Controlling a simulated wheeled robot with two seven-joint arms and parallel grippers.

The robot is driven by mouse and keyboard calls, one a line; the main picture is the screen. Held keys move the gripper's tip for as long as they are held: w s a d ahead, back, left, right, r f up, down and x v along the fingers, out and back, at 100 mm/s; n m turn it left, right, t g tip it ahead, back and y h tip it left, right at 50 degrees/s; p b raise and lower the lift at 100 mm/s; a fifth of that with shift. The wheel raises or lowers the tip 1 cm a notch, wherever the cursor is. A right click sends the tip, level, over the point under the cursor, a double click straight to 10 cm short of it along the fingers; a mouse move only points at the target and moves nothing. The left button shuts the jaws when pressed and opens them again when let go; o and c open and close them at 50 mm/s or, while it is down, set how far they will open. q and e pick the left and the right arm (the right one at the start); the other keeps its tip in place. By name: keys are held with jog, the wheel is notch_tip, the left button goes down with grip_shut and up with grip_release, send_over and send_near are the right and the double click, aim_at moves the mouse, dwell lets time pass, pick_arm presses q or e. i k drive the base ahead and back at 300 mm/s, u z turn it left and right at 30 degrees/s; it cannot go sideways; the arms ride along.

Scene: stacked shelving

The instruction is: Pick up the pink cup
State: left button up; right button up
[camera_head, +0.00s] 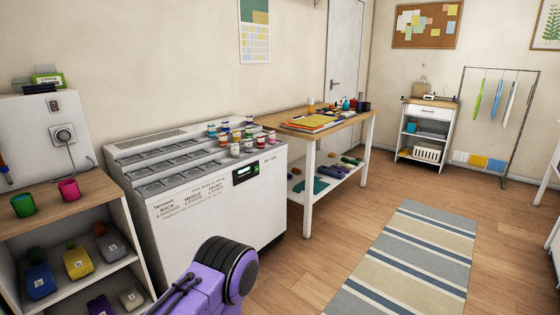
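The pink cup (68,189) stands upright on the wooden top of a low shelf unit (95,194) at the far left. A green cup (23,204) stands to its left, with a small gap between them. Neither cup has a gripper at it. A purple and black part, which looks like one of my arm links, rises from the bottom edge right of the shelf unit. No gripper fingers show, so both grippers are out of view.
A white cabinet with an outlet and cable (62,135) stands behind the cups. Coloured containers (78,262) fill the shelves below. A white slotted rack machine (225,193) holding small jars stands to the right. The wood floor and striped rug (415,262) are clear.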

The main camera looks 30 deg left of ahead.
aim_at(69, 190)
jog(key=u, duration=0.15)
jog(key=i, duration=1.3)
jog(key=u, duration=0.7)
jog(key=i, duration=0.7)
jog(key=u, duration=1.6)
jog(key=i, duration=0.85)
jog(key=u, duration=0.8)
